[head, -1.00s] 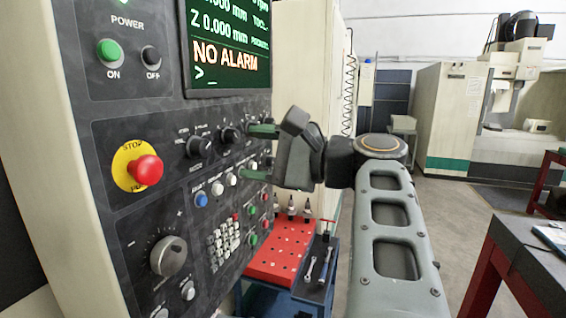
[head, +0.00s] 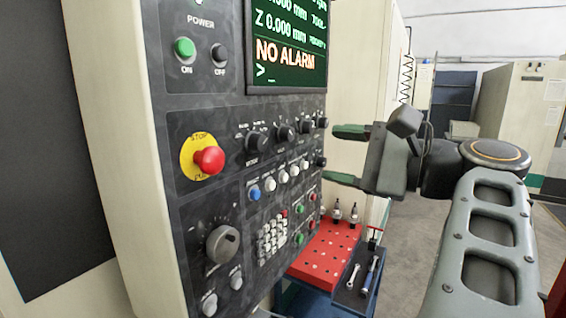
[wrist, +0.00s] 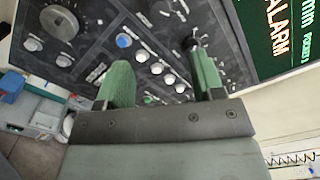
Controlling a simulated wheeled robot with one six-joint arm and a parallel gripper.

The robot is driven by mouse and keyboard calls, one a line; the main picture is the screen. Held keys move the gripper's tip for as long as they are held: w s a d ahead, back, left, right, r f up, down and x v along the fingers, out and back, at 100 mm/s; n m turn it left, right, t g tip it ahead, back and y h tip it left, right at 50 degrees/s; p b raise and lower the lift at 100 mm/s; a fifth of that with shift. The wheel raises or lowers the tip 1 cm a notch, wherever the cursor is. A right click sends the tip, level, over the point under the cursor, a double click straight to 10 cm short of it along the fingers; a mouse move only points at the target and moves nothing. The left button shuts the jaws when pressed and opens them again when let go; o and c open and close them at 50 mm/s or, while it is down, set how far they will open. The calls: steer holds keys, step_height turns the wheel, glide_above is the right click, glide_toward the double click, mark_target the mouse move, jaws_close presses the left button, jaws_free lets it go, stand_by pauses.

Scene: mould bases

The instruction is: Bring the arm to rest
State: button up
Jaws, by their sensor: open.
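My gripper (head: 347,155) is in the head view right of the control panel (head: 240,110), its two green-tipped fingers pointing left toward the panel's right edge. The fingers are apart with nothing between them. In the wrist view the gripper (wrist: 160,82) shows two green fingers spread in front of the panel (wrist: 100,40), with buttons and a knob behind them. I cannot tell the exact distance between fingertips and panel, but in the head view they look apart. My arm stretches from the lower right of the head view to the gripper.
A red rack (head: 325,254) with several tool holders stands below the gripper, beside a dark tray (head: 357,276) with wrenches. A red emergency stop (head: 209,160) and several knobs stick out of the panel. A cream machine (head: 508,105) stands at back right. Grey floor (head: 412,240) is open between.

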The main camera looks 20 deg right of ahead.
steer(key=w+a+f+n+g+h, duration=0.2)
steer(key=a+f+g, duration=0.15)
steer(key=f, duration=0.85)
steer(key=w+a+f+n+g+h, duration=0.25)
steer(key=f+g, duration=0.25)
steer(key=f, duration=0.7)
steer(key=s+a+f+n+g+h, duration=0.1)
steer(key=s+f+n+h, duration=0.1)
steer(key=f+n, duration=0.4)
steer(key=s+a+f+n+g+h, duration=0.1)
steer(key=s+f+n+h, duration=0.1)
steer(key=f+n+h, duration=0.2)
step_height(320, 180, down, 4)
steer(key=shift+r+n, duration=0.2)
steer(key=shift+n, duration=0.95)
